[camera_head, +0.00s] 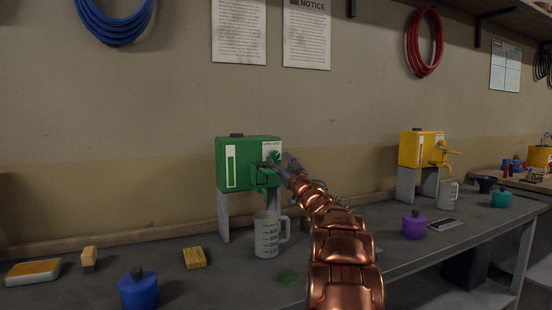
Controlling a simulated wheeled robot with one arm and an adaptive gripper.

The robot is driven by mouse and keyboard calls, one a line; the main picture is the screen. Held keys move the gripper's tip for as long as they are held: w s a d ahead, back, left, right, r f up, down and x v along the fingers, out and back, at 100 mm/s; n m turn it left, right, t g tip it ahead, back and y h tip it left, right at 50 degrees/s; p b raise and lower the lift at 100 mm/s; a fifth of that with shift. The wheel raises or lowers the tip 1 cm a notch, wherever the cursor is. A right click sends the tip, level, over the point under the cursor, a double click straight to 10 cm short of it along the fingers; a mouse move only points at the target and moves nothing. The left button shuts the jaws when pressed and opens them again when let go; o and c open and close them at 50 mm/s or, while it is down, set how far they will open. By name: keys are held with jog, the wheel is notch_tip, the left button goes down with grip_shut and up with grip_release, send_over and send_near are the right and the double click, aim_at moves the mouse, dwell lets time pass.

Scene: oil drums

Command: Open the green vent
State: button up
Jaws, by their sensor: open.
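A green drum (230,173) stands on a grey stand on the bench, left of centre. Its green vent knob (275,155) sits at the upper right of its front face, under a white label. A green tap (260,186) is lower on the same face, above a measuring jug (266,236). My gripper (280,161) is open at the knob, with its fingers around or just in front of it. I cannot tell whether they touch it. My copper arm comes up from the lower right and hides part of the bench.
A yellow drum (415,149) on its own stand is at the right, with another jug (448,195). Blue (139,289), purple (414,225) and teal (501,197) lidded pots, a yellow sponge (195,258) and a brush (89,257) lie on the bench.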

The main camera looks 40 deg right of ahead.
aim_at(274, 155)
jog(key=shift+x, duration=1.3)
grip_shut()
